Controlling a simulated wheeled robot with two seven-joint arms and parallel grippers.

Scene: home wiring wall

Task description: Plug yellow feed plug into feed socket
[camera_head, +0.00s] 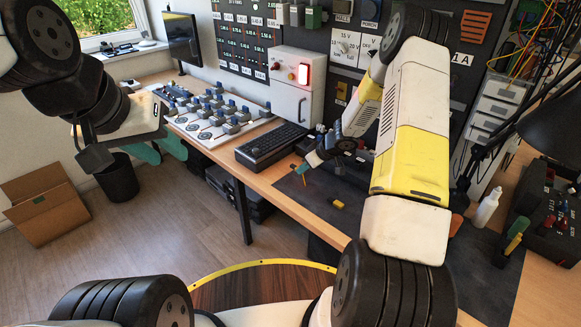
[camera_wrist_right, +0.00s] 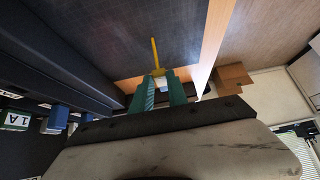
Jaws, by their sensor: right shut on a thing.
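My right gripper (camera_head: 303,168) reaches over the dark mat on the bench. In the right wrist view its green fingers (camera_wrist_right: 164,88) are shut on a small pale and yellow piece with a thin yellow stem (camera_wrist_right: 154,52), which looks like the yellow feed plug. The plug is held clear of any socket. In the head view it is too small to make out clearly. A small yellow block (camera_head: 338,205) lies on the mat. My left gripper (camera_head: 163,147) is open and empty, left of the bench. I cannot tell which fitting is the feed socket.
A dark wiring panel (camera_head: 346,45) stands behind the bench. A white cabinet (camera_head: 297,90), a keyboard-like black box (camera_head: 270,144) and a board of grey-blue parts (camera_head: 215,110) stand left of the mat. A white bottle (camera_head: 485,207) and black toolbox (camera_head: 545,215) stand right.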

